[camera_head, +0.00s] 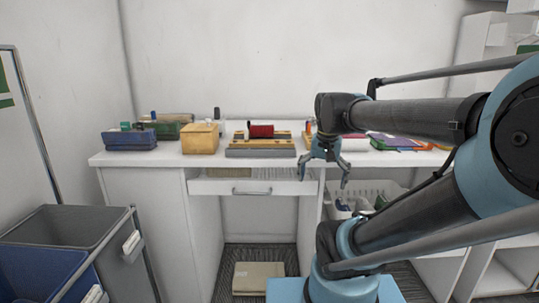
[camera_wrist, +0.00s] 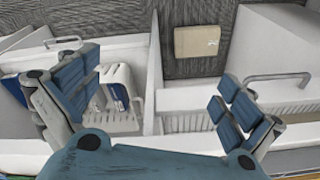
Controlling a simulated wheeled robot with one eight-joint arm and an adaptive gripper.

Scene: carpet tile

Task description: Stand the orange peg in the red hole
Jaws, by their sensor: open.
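My gripper (camera_head: 324,178) is open and empty, hanging at the desk's front edge with its fingers pointing down. In the wrist view its two blue-padded fingers (camera_wrist: 155,85) are spread wide with nothing between them. A small orange upright piece (camera_head: 308,128) shows on the desktop just left of my wrist; it may be the orange peg, but it is too small to be sure. A red block or cylinder (camera_head: 261,131) lies on the grey and yellow stand left of the gripper. I cannot make out a red hole in either view; my arm hides part of the desktop.
On the white desk (camera_head: 170,160) stand a yellow box (camera_head: 200,139), a blue case (camera_head: 129,140) and flat coloured items (camera_head: 396,142) at right. Below are a slightly open drawer (camera_head: 251,186), a white basket (camera_head: 375,192) and a cardboard box (camera_head: 258,277), also in the wrist view (camera_wrist: 197,41). Bins (camera_head: 70,230) stand left.

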